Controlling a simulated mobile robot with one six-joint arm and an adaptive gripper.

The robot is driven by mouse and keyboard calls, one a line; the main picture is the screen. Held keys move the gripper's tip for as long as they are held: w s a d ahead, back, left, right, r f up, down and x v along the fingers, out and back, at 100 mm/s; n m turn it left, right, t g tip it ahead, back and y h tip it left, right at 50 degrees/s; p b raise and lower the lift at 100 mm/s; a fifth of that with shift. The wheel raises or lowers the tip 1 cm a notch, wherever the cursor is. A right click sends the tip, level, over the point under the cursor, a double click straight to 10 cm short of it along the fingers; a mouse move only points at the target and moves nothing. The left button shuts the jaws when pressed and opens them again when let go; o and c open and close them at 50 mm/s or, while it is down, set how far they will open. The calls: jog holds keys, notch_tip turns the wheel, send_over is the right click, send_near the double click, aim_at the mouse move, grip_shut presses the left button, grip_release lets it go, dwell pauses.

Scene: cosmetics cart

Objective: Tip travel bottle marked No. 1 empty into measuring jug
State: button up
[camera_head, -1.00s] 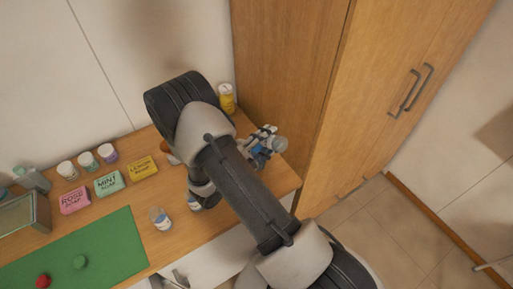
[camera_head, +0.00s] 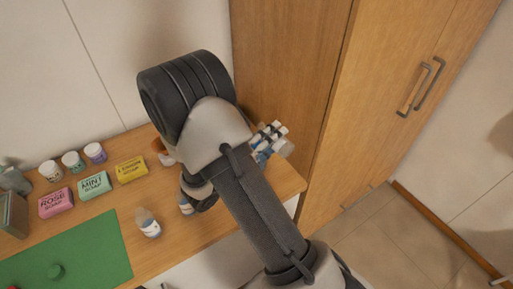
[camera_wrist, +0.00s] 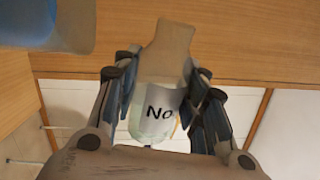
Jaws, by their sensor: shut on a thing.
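My gripper (camera_wrist: 160,100) is shut on a clear travel bottle (camera_wrist: 150,128), one finger on each side of it. The bottle's white label reads "No"; the rest of the marking does not show. Its tan-looking neck points up in the wrist view, and pale greenish liquid shows at the other end. In the head view my gripper (camera_head: 267,142) is at the right end of the wooden top, near the cabinet, partly behind my arm. A blue see-through thing (camera_wrist: 45,22) fills the upper left of the wrist view; I cannot tell whether it is the measuring jug.
Another small bottle (camera_head: 148,223) stands near the front edge, and one more (camera_head: 186,205) is partly behind my arm. Rose (camera_head: 56,203), mint (camera_head: 94,185) and yellow (camera_head: 131,169) soaps lie left, with small jars behind. A green mat (camera_head: 85,250) and wooden cabinet (camera_head: 340,100) flank the area.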

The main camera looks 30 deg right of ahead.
jog(key=shift+s+d+f+m+b, duration=0.1)
jog(key=shift+s+f+m+b, duration=0.3)
jog(key=shift+b, duration=0.65)
jog(key=shift+s+f+m+b, duration=0.1)
jog(key=shift+f+m+b, duration=0.1)
jog(key=shift+m+b, duration=0.6)
jog(key=shift+f+b, duration=0.1)
jog(key=shift+b, duration=0.35)
jog(key=shift+f+m+g, duration=0.3)
jog(key=shift+m+g, duration=0.1)
jog(key=shift+m, duration=0.4)
jog(key=shift+w+r+m, duration=0.2)
jog(key=shift+r+m, duration=0.3)
jog(key=shift+m, duration=0.2)
jog(key=m, duration=0.2)
jog(key=shift+w+f+m+b, duration=0.15)
jog(key=shift+f+m+b, duration=0.15)
jog(key=shift+f+b, duration=0.1)
jog(key=shift+r+m, duration=0.4)
jog(key=shift+m, duration=0.2)
jog(key=shift+s+f+m+b, duration=0.55)
jog(key=shift+f+m+b, duration=0.15)
jog(key=shift+m, duration=0.4)
notch_tip(320, 180, down, 7)
jog(key=s+m+b, duration=0.2)
jog(key=m, duration=0.3)
jog(key=shift+d+r+g+y, duration=0.15)
jog(key=shift+d+g+y, duration=0.15)
